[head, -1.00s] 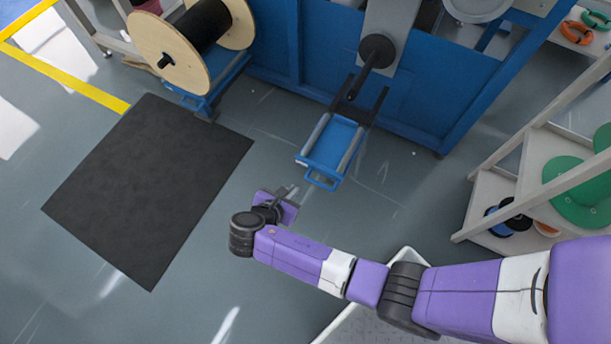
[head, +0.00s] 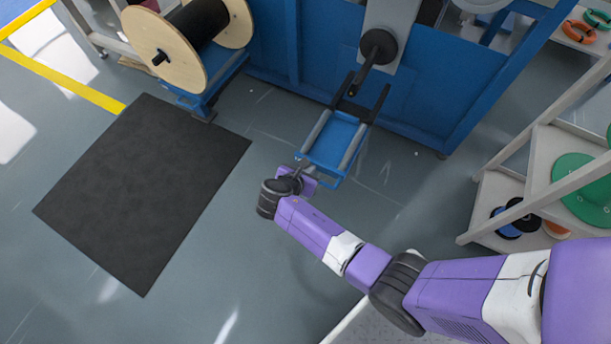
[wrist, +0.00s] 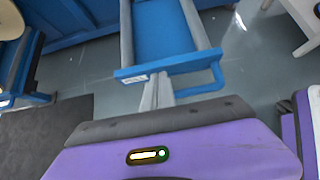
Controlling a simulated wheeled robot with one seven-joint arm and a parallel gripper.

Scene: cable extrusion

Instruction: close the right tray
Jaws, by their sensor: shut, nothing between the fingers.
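The right tray (head: 334,141) is a blue tray with grey side rollers, pulled out from the blue machine toward me. In the wrist view the tray (wrist: 163,32) shows its blue front edge with a small white label and a blue loop handle on the right side. My gripper (head: 301,166) is at the left end of the tray's front edge in the head view. In the wrist view my gripper's grey fingers (wrist: 157,92) are shut and empty, with tips at or just under the front edge left of the handle; I cannot tell whether they touch.
A wooden cable reel (head: 168,55) on a blue stand (head: 200,99) is at the left, with a black mat (head: 145,190) on the floor before it. A shelf (head: 535,165) with coloured coils stands at the right. The blue machine (head: 425,100) is behind the tray.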

